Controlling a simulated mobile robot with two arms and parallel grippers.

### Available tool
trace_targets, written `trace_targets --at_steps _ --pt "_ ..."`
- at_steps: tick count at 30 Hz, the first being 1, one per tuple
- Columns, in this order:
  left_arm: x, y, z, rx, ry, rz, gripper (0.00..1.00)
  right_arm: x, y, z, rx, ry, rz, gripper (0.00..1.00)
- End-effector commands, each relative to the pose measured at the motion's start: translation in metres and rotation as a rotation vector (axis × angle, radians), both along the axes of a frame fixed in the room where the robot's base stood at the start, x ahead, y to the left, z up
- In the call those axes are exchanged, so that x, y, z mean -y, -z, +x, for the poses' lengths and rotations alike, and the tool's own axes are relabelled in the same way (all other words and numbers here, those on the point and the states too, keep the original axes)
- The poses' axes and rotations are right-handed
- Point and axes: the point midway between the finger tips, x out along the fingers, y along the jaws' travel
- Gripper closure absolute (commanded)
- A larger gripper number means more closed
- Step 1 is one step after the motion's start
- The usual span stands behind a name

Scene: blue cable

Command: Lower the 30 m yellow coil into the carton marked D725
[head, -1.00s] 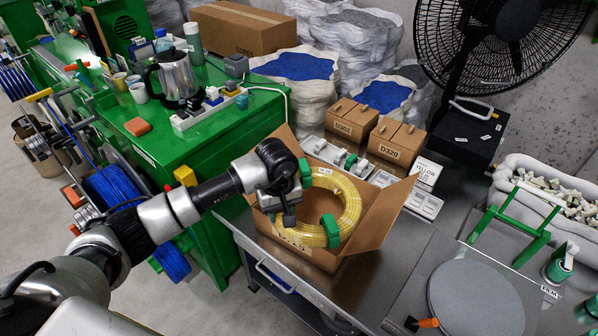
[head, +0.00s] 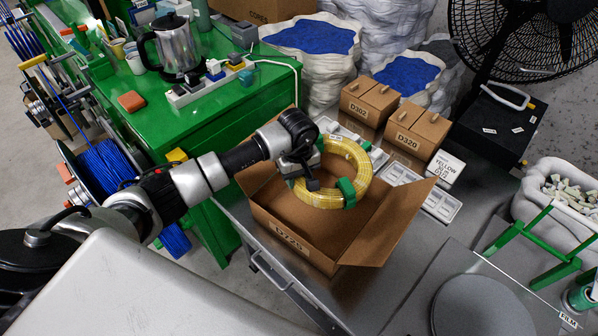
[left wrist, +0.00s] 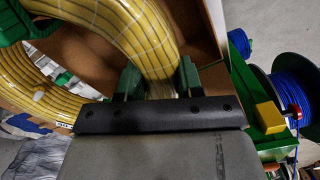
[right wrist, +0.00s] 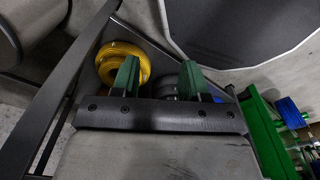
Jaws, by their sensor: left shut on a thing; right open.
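The yellow coil (head: 361,184) has green clips around it and hangs tilted above the open carton marked D725 (head: 288,238), over its back part. My left gripper (head: 300,172) is shut on the coil's left side. In the left wrist view the coil (left wrist: 148,45) passes between the two green fingers (left wrist: 158,80), and a label partly reading 30 shows on it. The carton's flaps are spread and its front floor looks empty; the coil hides part of its back. My right gripper (right wrist: 158,80) is open, seen only in the right wrist view, with a yellow coil (right wrist: 123,60) beyond its left finger.
A green cabinet (head: 200,125) is at the left. A round grey plate (head: 482,308) lies at the front right.

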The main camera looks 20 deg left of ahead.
Motion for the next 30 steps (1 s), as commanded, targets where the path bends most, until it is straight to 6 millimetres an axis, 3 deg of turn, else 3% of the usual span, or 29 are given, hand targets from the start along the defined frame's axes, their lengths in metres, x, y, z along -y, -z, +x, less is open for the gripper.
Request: trace_targets --at_steps 4,12,30 --pt "0.0 0.015 0.001 0.004 0.0 -0.003 1.0 0.0 0.01 0.003 0.004 0.0 0.0 0.56" --pt "0.001 0.038 0.001 0.004 0.0 -0.004 1.0 -0.002 0.023 0.027 0.043 -0.001 0.004 0.56" --pt "0.0 0.092 0.002 0.006 0.001 -0.001 1.0 -0.003 0.068 0.014 0.023 -0.001 0.005 0.56"
